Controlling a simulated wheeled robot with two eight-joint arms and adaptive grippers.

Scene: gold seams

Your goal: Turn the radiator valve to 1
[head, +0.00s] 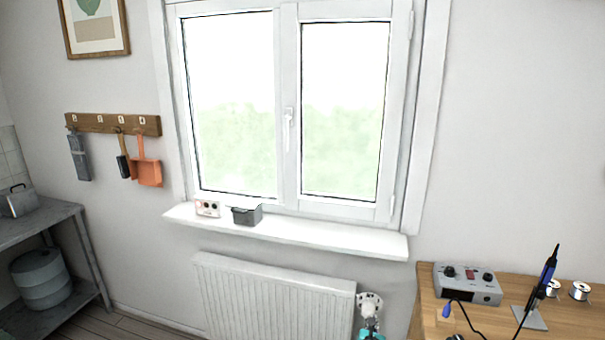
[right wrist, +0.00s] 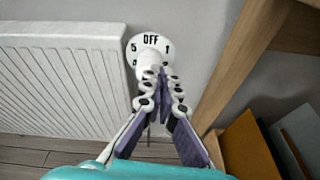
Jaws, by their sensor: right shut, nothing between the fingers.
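The white radiator (head: 275,300) is under the window sill, and it fills the left of the right wrist view (right wrist: 60,80). Its valve (right wrist: 150,42) is a white round dial at the radiator's right end, with OFF at the top, 5 to the left and 1 to the right. My right gripper (right wrist: 163,78) is shut and empty, its tips just in front of the dial's lower part, hiding it. Contact and the set mark cannot be told. In the head view my right gripper (head: 369,308) is beside the radiator's right end. My left gripper is out of view.
A wooden workbench (head: 565,318) with a grey control box (head: 467,283) stands at the right; its leg (right wrist: 240,75) is close to my right gripper. The sill (head: 320,238) overhangs the radiator. Boards (right wrist: 250,145) lean under the bench.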

